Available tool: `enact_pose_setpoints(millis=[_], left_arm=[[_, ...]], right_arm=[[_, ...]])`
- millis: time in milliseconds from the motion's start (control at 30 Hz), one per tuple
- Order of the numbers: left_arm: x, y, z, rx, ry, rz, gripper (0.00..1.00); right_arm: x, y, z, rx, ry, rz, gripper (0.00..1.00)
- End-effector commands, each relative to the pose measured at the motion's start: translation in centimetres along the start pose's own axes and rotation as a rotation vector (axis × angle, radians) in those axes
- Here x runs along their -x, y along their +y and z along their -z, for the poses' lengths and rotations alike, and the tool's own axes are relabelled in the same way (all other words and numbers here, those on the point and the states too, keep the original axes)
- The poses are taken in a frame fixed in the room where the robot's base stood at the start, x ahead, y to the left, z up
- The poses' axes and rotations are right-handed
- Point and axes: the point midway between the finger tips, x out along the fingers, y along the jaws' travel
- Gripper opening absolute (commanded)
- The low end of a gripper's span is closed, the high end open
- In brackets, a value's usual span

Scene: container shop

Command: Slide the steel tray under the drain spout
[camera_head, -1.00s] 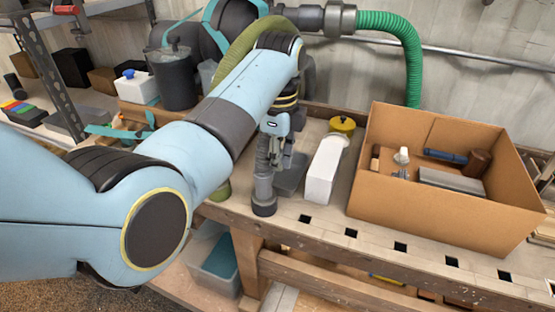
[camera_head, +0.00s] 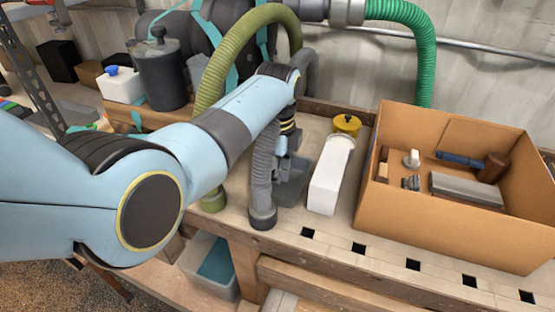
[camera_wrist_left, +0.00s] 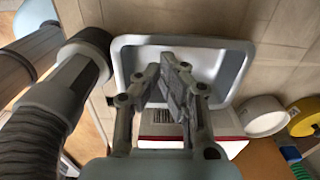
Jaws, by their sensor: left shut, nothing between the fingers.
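The grey steel tray (camera_head: 294,190) lies flat on the bench, left of a white carton; its pale rim (camera_wrist_left: 243,48) shows in the left wrist view. A ribbed grey hose (camera_head: 264,165) hangs left of the tray and ends in a dark collar (camera_head: 262,218), which also shows in the left wrist view (camera_wrist_left: 88,48). An olive hose (camera_head: 212,85) comes down further left. I cannot tell which is the drain spout. My left gripper (camera_head: 281,168) is behind the grey hose, at the tray; its fingertips (camera_wrist_left: 171,62) are together and empty, over the tray in the picture. Contact is unclear.
The white carton (camera_head: 328,185) and a yellow-lidded jar (camera_head: 346,125) stand right of the tray. An open cardboard box (camera_head: 450,225) with tools fills the bench's right side. The bench's front edge has dark slots. A grey bin (camera_head: 212,262) sits below.

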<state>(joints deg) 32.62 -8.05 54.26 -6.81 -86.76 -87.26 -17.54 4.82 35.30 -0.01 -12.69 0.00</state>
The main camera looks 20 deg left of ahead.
Motion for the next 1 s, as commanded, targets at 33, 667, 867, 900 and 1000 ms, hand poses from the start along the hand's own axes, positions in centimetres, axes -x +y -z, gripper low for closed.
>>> enact_pose_setpoints(millis=[33,667,867,900,1000], left_arm=[[-0.8,0.0,0.0,0.0,0.0,-0.001,0.0],[-1.9,0.0,-0.8,0.002,-0.002,0.0,0.0],[-1.8,0.0,-3.5,0.001,-0.002,0.0,0.0],[-1.9,0.0,-3.6,0.001,-0.001,0.0,0.0],[-2.0,0.0,-3.5,0.0,0.0,0.0,0.0]], right_arm=[[-0.3,0.0,0.2,0.0,0.004,0.0,1.0],[-0.1,-0.7,0.9,-0.004,0.014,0.008,1.0],[0.9,-0.6,1.0,-0.004,0.014,0.008,1.0],[0.9,-0.6,1.0,-0.004,0.014,0.008,1.0],[0.8,-0.6,1.0,-0.004,0.014,0.007,1.0]])
